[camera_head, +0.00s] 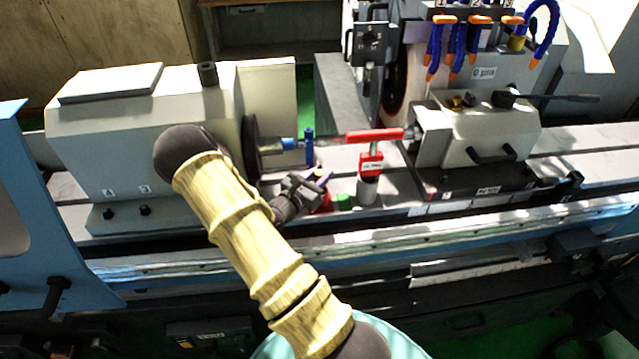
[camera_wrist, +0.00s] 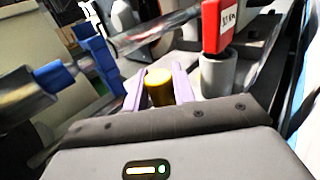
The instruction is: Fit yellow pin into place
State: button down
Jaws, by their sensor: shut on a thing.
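The yellow pin (camera_wrist: 159,86) stands between the two purple fingers of my gripper (camera_wrist: 159,80) in the wrist view, its round end facing the camera. My gripper is shut on it. In the head view my gripper (camera_head: 319,178) is low in front of the spindle, between the headstock and the red-topped grey post; the pin cannot be made out there. The pin's far end is hidden, so I cannot tell whether it touches anything. No place for the pin can be clearly made out.
A blue upright piece (camera_head: 310,147) sits on the spindle, left of the fingers in the wrist view. A red block on a grey post (camera_head: 368,188) stands close on the right. The white headstock (camera_head: 150,130) is at left, a white unit (camera_head: 485,135) at right.

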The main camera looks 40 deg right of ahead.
notch_tip(320, 180, up, 7)
jog(key=shift+f+b, duration=0.1)
jog(key=shift+b, duration=0.55)
